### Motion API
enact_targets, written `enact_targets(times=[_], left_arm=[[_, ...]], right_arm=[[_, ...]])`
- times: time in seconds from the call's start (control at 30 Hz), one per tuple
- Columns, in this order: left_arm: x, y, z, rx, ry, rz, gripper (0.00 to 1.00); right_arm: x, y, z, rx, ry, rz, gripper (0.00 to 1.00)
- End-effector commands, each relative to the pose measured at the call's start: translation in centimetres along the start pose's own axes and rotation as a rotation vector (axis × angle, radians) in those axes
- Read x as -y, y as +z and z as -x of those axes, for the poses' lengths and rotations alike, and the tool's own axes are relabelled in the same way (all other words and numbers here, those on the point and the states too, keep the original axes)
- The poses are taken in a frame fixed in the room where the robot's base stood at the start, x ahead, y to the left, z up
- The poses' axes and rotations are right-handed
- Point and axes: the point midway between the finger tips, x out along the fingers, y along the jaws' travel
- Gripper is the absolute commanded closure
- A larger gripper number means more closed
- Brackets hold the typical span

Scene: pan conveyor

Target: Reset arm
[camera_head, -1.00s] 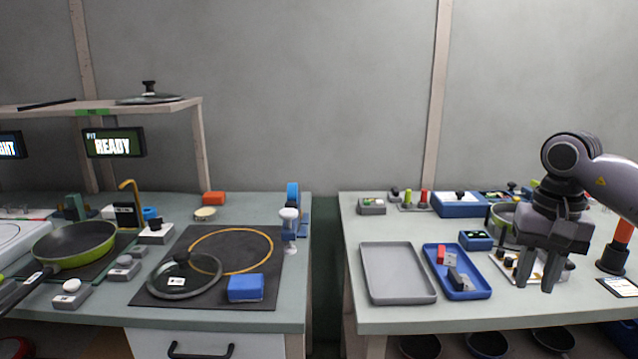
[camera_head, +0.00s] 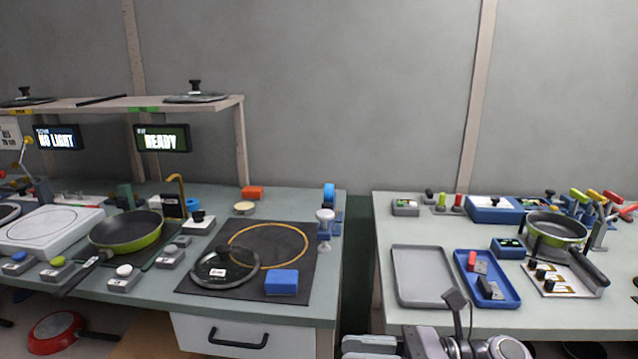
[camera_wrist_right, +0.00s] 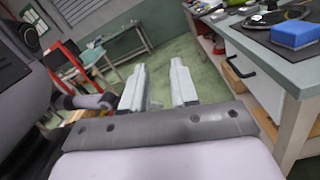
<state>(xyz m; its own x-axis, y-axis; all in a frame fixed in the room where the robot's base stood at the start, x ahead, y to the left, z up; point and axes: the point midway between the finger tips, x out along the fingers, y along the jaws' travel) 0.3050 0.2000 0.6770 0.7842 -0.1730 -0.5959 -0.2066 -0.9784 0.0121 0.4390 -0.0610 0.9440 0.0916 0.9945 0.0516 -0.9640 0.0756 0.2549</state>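My right arm (camera_head: 440,340) is folded in at the bottom edge of the head view, in front of the right table. My left arm and gripper are in neither view now.
The left table holds a green pan (camera_head: 125,231), a glass lid (camera_head: 226,268) and a blue sponge (camera_head: 282,282). The right table holds a grey tray (camera_head: 421,251), a blue tray (camera_head: 463,292) and a pot (camera_head: 556,229). A gap separates the tables.

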Motion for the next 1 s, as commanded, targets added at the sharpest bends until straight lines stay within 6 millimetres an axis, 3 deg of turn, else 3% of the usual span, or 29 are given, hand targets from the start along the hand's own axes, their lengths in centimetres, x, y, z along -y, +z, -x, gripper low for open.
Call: enact_targets(times=[0.2,0.37,0.57,0.8,0.9,0.93,1.0], left_arm=[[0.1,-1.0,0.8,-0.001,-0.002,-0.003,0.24],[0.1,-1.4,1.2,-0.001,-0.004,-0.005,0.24],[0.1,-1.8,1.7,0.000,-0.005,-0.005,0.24],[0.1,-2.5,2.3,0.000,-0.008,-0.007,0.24],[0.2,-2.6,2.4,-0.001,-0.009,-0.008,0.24],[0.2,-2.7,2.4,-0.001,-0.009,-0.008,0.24],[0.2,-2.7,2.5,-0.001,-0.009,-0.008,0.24]], right_arm=[[0.9,0.2,0.8,0.412,-0.167,-0.639,0.72],[2.4,-2.3,3.7,0.713,-0.283,-1.121,0.72],[2.6,-9.0,8.8,1.123,-0.422,-1.715,0.72],[-1.8,-19.2,14.3,1.651,-0.570,-2.300,0.72],[-4.1,-22.2,15.6,1.821,-0.611,-2.440,0.72],[-4.6,-22.8,15.9,-1.847,0.616,2.452,0.72],[-5.6,-23.9,16.3,-1.819,0.598,2.373,0.72]])
